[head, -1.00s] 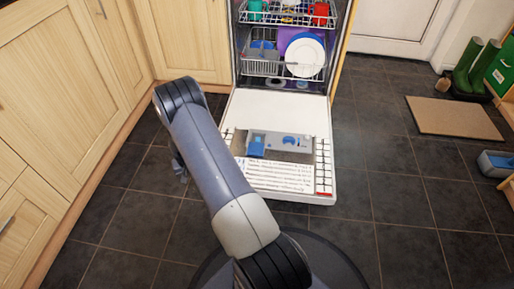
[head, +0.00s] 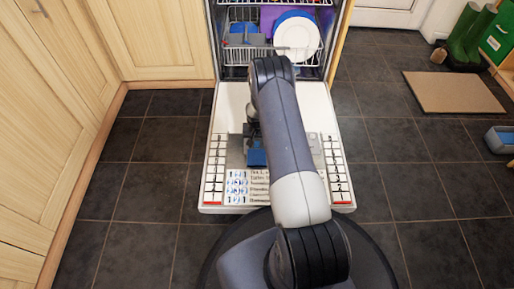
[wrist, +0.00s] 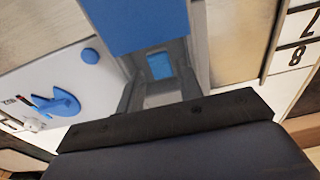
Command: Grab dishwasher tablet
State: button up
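A small blue block (wrist: 159,66), which looks like the dishwasher tablet, shows in the wrist view inside a grey recess. My gripper (wrist: 162,88) is right in front of it, pointing at the recess. Grey parts on both sides of the block blend together, so I cannot tell finger from recess wall, or whether the block is touched. The dispenser panel (wrist: 45,90), white with a blue knob and logo, is on the left. A large blue flap (wrist: 138,24) is above the recess.
The open dishwasher door (head: 228,105) lies flat under my arm. Above it the lower rack (head: 243,57) holds white plates (head: 297,34). Cupboards (head: 155,40) stand on the left. The tiled floor (head: 385,170) on the right is clear up to a mat (head: 455,92).

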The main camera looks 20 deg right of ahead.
jog(key=shift+f, duration=0.9)
jog(key=shift+r, duration=0.1)
